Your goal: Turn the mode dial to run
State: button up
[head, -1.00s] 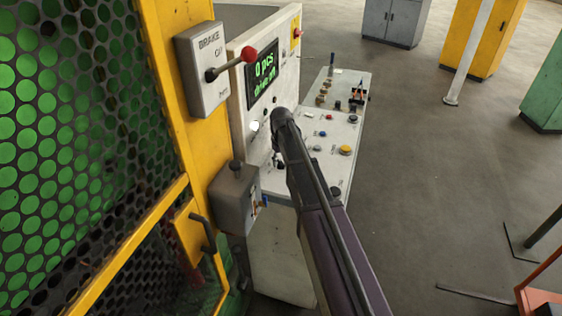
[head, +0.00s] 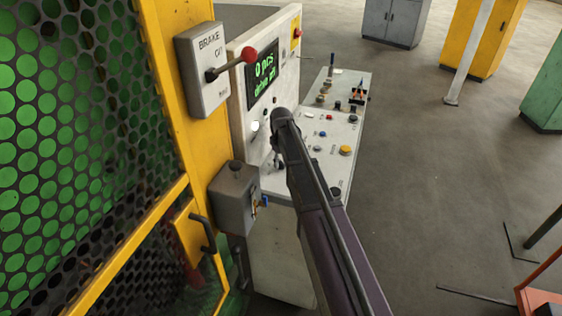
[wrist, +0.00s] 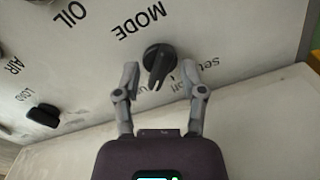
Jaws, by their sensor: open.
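The black mode dial (wrist: 158,60) sits on the pale panel under the printed word MODE, which appears upside down in the wrist view. Its narrow grip points down and slightly left in that view. The "set" and "off" labels show right of it; another label is mostly hidden behind the left finger. My gripper (wrist: 160,68) is open, with one grey finger on each side of the dial. Gaps show between the fingers and the knob; contact cannot be told. In the head view my arm reaches the upright panel face, and the dial cannot be made out.
A display (head: 262,75) reads 0 pcs and drive off. A brake box (head: 203,75) with a red-knobbed lever (head: 249,55) sits at upper left of the panel. A grey box (head: 236,205) stands close left of my arm. A sloped desk (head: 335,150) with buttons lies right; open floor is beyond.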

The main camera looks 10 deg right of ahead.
aim_at(281, 162)
jog(key=n, duration=0.4)
jog(key=shift+n, duration=0.3)
jog(key=shift+r+n, duration=0.1)
jog(key=shift+n, duration=0.2)
notch_tip(281, 162, up, 14)
jog(key=p, duration=1.4)
jog(key=s+f+m+b, duration=0.1)
jog(key=s+m, duration=0.6)
jog(key=s, duration=0.7)
jog(key=s+f+m+b, duration=0.4)
jog(key=s+f+b, duration=0.2)
jog(key=s, duration=0.1)
jog(key=s+f+b, duration=0.2)
jog(key=f+b, duration=0.9)
jog(key=f, duration=0.1)
jog(key=s+f+m+b, duration=0.1)
jog(key=s+f+b, duration=0.1)
jog(key=f+b, duration=0.9)
jog(key=shift+d+f+b, duration=0.2)
jog(key=shift+f+b, duration=0.2)
jog(key=shift+b, duration=0.4)
jog(key=shift+s+r, duration=0.1)
